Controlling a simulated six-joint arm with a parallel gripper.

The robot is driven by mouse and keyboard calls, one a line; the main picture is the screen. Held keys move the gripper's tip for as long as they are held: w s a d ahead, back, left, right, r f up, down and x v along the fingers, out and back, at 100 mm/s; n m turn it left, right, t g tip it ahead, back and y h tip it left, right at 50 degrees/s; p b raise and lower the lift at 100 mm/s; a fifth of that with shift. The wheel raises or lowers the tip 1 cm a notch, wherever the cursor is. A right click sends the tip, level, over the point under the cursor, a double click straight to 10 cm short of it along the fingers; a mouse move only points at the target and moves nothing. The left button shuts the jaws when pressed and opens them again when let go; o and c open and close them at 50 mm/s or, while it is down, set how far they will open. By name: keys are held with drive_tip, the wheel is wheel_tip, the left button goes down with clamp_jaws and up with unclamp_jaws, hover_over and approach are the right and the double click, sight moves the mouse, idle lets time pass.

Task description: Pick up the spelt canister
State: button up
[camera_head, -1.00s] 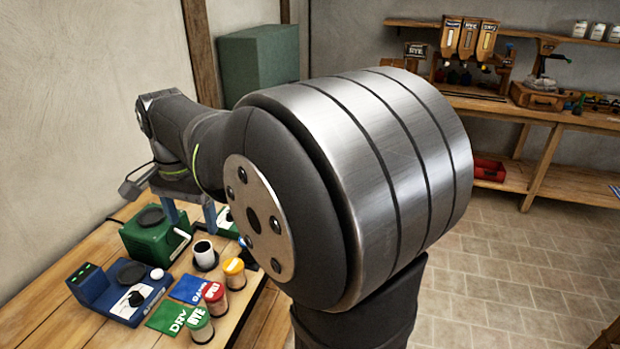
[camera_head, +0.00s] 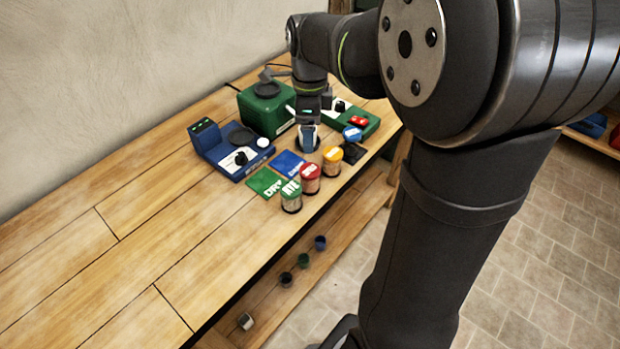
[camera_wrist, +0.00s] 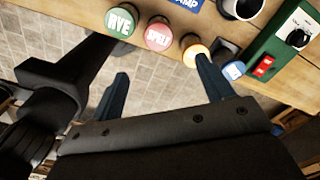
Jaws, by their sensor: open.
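The spelt canister has a red lid, and its lid reads SPELT in the wrist view (camera_wrist: 158,36). In the head view the red-lidded canister (camera_head: 310,180) stands upright near the bench's front edge, between the green-lidded rye canister (camera_head: 291,197) and an orange-lidded canister (camera_head: 332,162). My gripper (camera_wrist: 162,68) is open and empty, its two blue fingers apart. In the wrist view the red lid shows just beyond the gap between the fingertips, not between them. In the head view my gripper (camera_head: 309,128) is behind the canister row, partly hidden.
A blue device (camera_head: 232,150) and green box (camera_head: 266,108) stand behind the canisters. Green and blue cards (camera_head: 264,182) lie beside them. A blue-lidded item (camera_head: 352,134) and green switch panel (camera_head: 350,117) are to the right. The bench's left half (camera_head: 110,225) is clear.

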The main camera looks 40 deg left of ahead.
sight(310, 179)
wheel_tip(310, 179, down, 17)
drive_tip(key=shift+s+f, duration=0.1)
drive_tip(key=shift+f, duration=0.05)
idle(0.5)
drive_tip(key=c, duration=1.2)
